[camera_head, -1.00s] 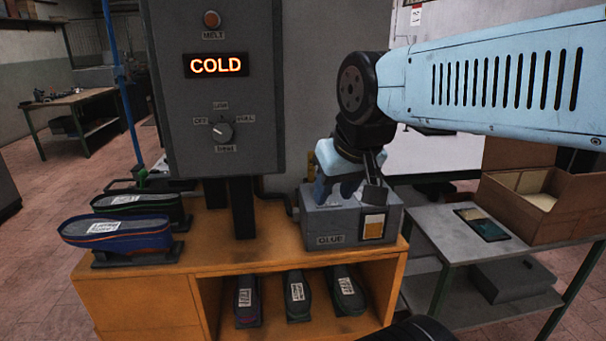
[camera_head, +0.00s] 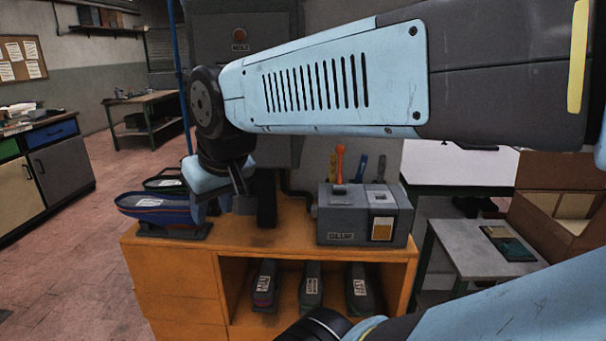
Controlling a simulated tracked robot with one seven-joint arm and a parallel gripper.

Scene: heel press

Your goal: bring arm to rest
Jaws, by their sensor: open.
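My arm reaches across the upper part of the head view from the right. My gripper (camera_head: 222,205) hangs from its end, pointing down over the left part of the orange bench (camera_head: 180,285). It looks empty, with its fingers apart, in front of the grey control panel's lower edge and just right of the blue shoe (camera_head: 160,209). I cannot tell whether it touches anything there. The grey glue box (camera_head: 345,222) stands on the bench, apart from my gripper, with orange, blue and dark handles on top.
A second shoe (camera_head: 165,182) stands behind the blue one. Several shoes sit on the bench's lower shelf, including one in the middle (camera_head: 311,288). My arm hides most of the control panel (camera_head: 215,35). A cardboard box (camera_head: 545,205) and a grey side table (camera_head: 470,258) stand at right.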

